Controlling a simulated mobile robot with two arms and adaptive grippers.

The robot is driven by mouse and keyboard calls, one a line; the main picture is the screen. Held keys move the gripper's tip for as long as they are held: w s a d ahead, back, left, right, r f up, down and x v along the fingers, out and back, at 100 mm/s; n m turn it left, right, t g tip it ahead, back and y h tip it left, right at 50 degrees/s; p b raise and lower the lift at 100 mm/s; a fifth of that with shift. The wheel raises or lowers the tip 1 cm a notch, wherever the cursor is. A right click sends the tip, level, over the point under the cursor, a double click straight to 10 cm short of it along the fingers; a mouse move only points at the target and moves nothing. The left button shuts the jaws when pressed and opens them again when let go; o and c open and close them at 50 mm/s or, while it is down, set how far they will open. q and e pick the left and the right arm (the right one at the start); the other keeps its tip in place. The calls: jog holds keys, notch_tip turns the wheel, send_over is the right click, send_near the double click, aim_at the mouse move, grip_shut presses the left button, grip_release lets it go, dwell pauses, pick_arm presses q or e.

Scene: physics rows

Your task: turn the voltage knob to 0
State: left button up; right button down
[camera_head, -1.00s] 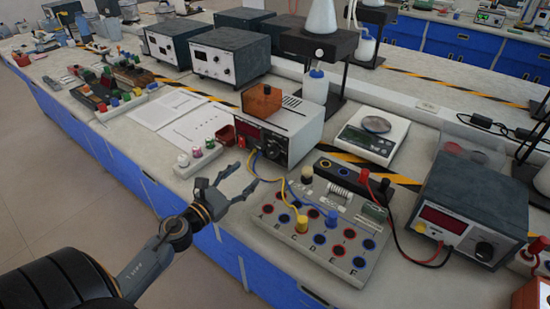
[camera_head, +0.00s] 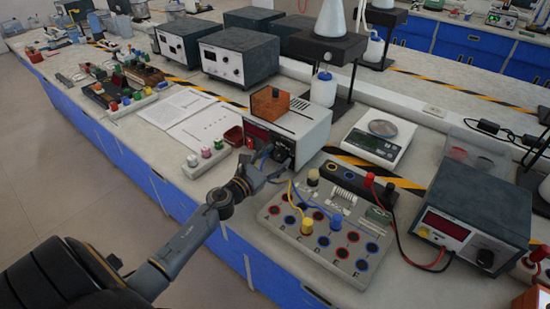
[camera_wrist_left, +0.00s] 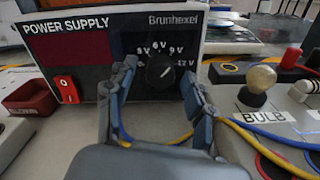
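The power supply (camera_head: 306,121) is a white-topped box with a dark front panel. Its black voltage knob (camera_wrist_left: 160,71) sits on the right part of the panel in the left wrist view, with voltage marks around it. The 6V, 9V and 12V marks show; a left finger covers the lower left of the dial, and I cannot tell the pointer's setting surely. My left gripper (camera_wrist_left: 158,88) is open, with one finger on each side of the knob and nothing visibly held. In the head view the gripper (camera_head: 268,163) is close in front of the panel. My right gripper is out of view.
A red switch (camera_wrist_left: 66,89) is left of the knob. A brown box (camera_head: 270,104) sits on the supply. Yellow and blue cables (camera_head: 293,190) run near the gripper to the circuit board (camera_head: 275,213). A red tray (camera_head: 234,136) stands left of the supply, and a bulb (camera_wrist_left: 261,80) right.

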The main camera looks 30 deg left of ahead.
pick_arm(q)
grip_shut()
jog(key=shift+n, duration=0.3)
jog(key=n, duration=0.4)
jog(key=n+p, duration=0.1)
jog(key=n, duration=0.4)
jog(key=shift+n, duration=0.4)
jog(key=n+p, duration=0.1)
jog(key=n, duration=0.5)
jog(key=shift+r, duration=0.15)
jog(key=n+p, duration=0.1)
jog(key=n, duration=0.3)
jog(key=shift+n+p, duration=0.7)
jog(key=shift+n, duration=1)
